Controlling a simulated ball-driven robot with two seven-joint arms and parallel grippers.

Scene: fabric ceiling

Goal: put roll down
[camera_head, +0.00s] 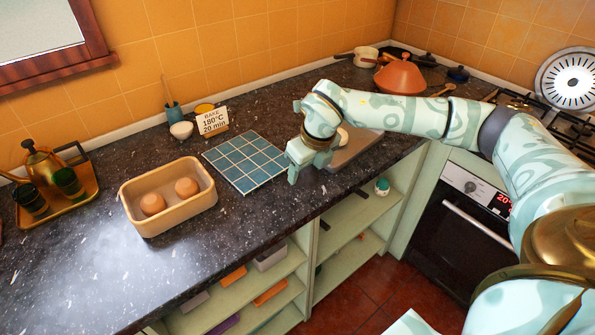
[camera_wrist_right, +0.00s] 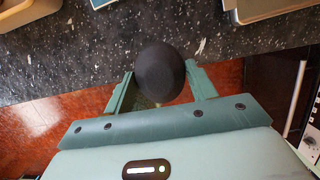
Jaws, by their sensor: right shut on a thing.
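My right gripper (camera_head: 307,168) is above the counter's front edge, just right of the blue tiled board (camera_head: 245,162). In the right wrist view its two fingers (camera_wrist_right: 160,75) are shut on a dark, rounded roll (camera_wrist_right: 160,73), which looks almost black there. The head view does not show the held roll clearly; the gripper hides it. Two brown rolls (camera_head: 187,187) lie apart in the tan bin (camera_head: 168,222), left of the tiled board. My left gripper is not in view.
A sign (camera_head: 214,121) reading "BAKE 180°C 20 min" stands behind the board. A brass tray (camera_head: 78,207) with a kettle and dark green cups is at left. A grey slab (camera_head: 352,150) lies behind my gripper. The oven (camera_head: 455,215) is at right. The front left counter is clear.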

